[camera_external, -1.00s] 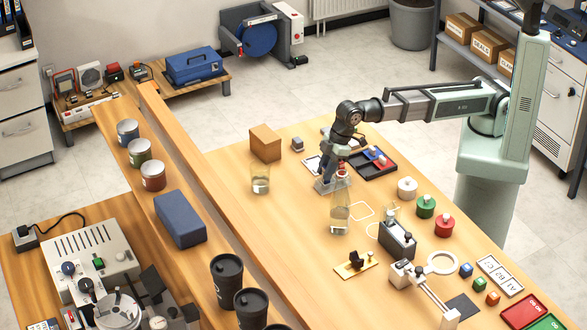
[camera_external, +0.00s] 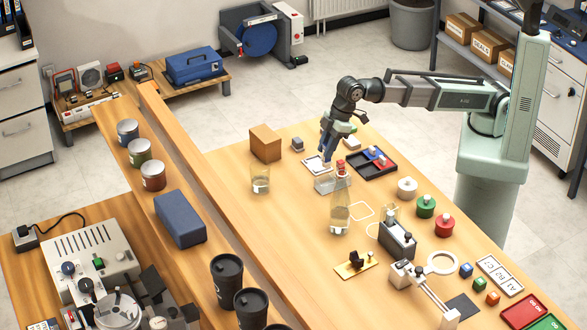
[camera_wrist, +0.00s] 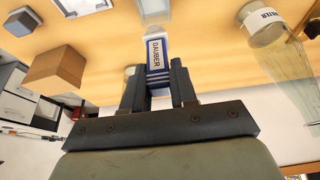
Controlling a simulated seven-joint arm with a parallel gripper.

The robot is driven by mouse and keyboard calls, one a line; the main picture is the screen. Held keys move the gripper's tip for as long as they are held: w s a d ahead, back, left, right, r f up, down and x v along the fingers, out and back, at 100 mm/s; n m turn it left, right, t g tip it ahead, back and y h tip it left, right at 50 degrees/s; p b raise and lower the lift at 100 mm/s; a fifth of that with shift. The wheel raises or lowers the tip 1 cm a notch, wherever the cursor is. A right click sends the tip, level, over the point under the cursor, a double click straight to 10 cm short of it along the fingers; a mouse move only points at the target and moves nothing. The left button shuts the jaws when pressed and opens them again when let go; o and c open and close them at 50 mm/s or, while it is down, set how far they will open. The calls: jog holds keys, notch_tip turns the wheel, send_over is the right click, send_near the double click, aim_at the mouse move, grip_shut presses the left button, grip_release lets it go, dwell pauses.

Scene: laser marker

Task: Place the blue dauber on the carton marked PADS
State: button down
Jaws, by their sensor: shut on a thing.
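The blue dauber (camera_wrist: 157,62) has a white label reading DAUBER in the wrist view. My gripper (camera_wrist: 159,84) is shut on it, a finger on each side. In the external view my gripper (camera_external: 327,148) points down, with the dauber's pale lower end (camera_external: 326,164) just above the clear holder block (camera_external: 328,184). A red-topped dauber (camera_external: 341,170) stands at that block. A plain brown carton (camera_external: 265,143) stands on the table to the left of my gripper; it also shows in the wrist view (camera_wrist: 58,66). I can read no PADS mark on it.
A clear bottle (camera_external: 340,212) stands close in front of the holder block. A small glass (camera_external: 260,180) stands below the brown carton. A black tray (camera_external: 372,166) lies to the right. More cartons (camera_external: 490,44) sit on the back shelf. A wooden rail (camera_external: 185,140) runs left of the table.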

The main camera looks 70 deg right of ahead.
jog(key=shift+w+r, duration=0.1)
jog(key=shift+r, duration=0.25)
jog(key=shift+w+d+r, duration=0.2)
jog(key=shift+d, duration=0.1)
jog(key=w+d+r+m, duration=0.1)
jog(key=w+d+m, duration=0.1)
jog(key=w+d, duration=0.45)
notch_tip(320, 180, up, 7)
jog(key=n, duration=0.2)
send_over(265, 134)
jog(key=shift+f, duration=4.75)
jog(key=shift+f, duration=0.15)
